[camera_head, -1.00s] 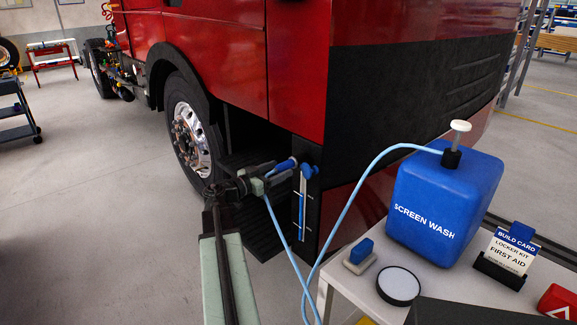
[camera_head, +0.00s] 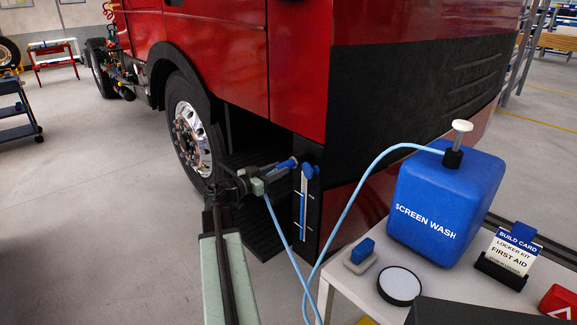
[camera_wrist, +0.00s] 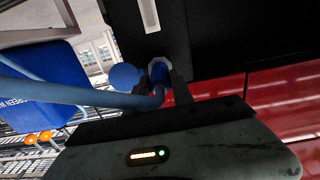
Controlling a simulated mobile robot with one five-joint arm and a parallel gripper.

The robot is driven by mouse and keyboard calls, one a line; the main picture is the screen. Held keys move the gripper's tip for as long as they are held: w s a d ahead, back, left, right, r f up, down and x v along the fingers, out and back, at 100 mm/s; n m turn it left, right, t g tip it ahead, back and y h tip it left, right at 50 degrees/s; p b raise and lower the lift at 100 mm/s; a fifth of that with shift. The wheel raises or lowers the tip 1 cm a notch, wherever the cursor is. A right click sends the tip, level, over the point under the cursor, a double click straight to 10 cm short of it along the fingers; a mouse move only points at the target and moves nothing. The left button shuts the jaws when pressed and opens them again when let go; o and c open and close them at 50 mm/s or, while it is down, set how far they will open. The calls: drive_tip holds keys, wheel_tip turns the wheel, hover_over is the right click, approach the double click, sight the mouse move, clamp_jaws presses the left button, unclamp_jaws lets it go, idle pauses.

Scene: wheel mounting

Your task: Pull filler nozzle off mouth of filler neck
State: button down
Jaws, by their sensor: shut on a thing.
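My gripper (camera_head: 272,174) is shut on the blue filler nozzle (camera_head: 286,165), low on the front corner of the red truck. The nozzle points right toward the filler neck, beside a round blue cap (camera_head: 309,171). The jaws partly hide the nozzle. I cannot tell whether its tip is still inside the mouth.
A light blue hose (camera_head: 345,212) loops between the nozzle and the blue screen wash container (camera_head: 445,205) on the white table (camera_head: 345,275). A gauge strip (camera_head: 303,207) runs below the cap. The dark step recess (camera_head: 250,200) lies behind my gripper.

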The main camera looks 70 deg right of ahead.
drive_tip(key=v, duration=0.7)
drive_tip(key=shift+w+a, duration=0.2)
idle(0.9)
wheel_tip(320, 180, up, 19)
drive_tip(key=p, duration=1.9)
drive_tip(key=shift+r, duration=0.2)
